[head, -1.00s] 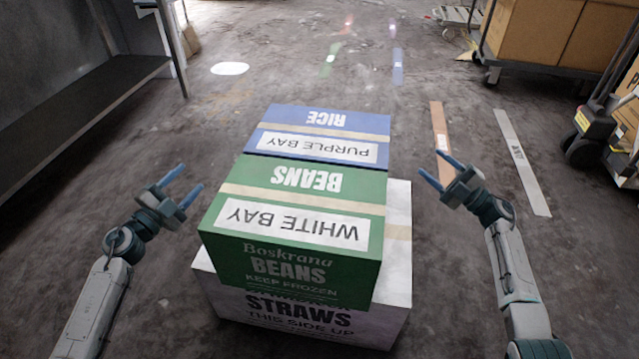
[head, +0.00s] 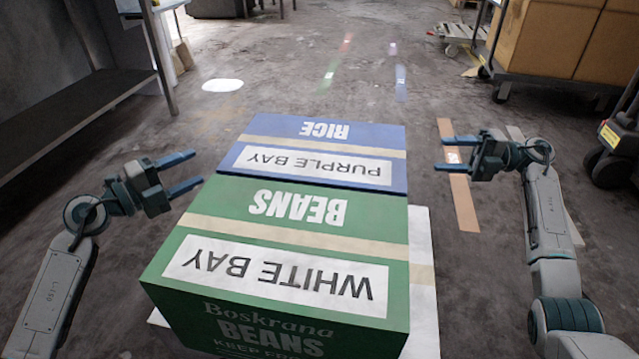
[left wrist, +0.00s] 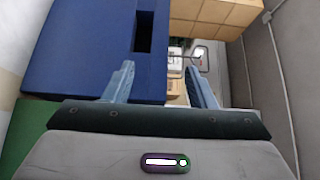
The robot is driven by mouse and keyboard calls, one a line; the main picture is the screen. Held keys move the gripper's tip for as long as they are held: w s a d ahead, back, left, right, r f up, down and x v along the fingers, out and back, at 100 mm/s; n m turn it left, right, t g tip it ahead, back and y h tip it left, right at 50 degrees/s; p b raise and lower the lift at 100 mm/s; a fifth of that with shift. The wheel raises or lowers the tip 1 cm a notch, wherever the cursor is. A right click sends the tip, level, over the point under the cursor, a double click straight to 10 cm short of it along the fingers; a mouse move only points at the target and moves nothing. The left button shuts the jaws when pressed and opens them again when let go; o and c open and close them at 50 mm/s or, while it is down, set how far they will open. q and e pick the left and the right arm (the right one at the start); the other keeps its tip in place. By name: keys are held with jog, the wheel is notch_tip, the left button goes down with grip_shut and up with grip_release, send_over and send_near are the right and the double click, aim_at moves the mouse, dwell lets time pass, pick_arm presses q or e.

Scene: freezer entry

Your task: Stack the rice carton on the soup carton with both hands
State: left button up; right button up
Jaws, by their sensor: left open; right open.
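The blue rice carton (head: 325,135), labelled PURPLE BAY, stands just behind the green beans carton in the head view. I make out no soup carton. My left gripper (head: 188,174) is open and empty, left of the rice carton's near left corner, with a gap to it. In the left wrist view, the rice carton's blue side (left wrist: 85,45) has a dark handhold slot, and the open left fingers (left wrist: 160,85) show in front of and beside it. My right gripper (head: 458,150) is open and empty, right of the rice carton and apart from it.
The green beans carton (head: 300,235), labelled WHITE BAY, sits nearest me on a white carton (head: 424,310). A dark shelf (head: 80,120) stands left. A cart with brown boxes (head: 560,40) and a pallet jack (head: 615,150) stand right. The floor beyond the cartons is clear.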

aim_at(232, 149)
jog(key=shift+a, duration=0.1)
pick_arm(q)
jog(key=x, duration=1)
jog(key=shift+w+d, duration=0.25)
pick_arm(e)
jog(key=a, duration=1)
jog(key=shift+a, duration=0.3)
pick_arm(q)
jog(key=shift+f, duration=0.1)
grip_shut()
pick_arm(e)
grip_shut()
pick_arm(q)
jog(key=shift+r, duration=0.2)
pick_arm(e)
jog(key=shift+w+r, duration=0.1)
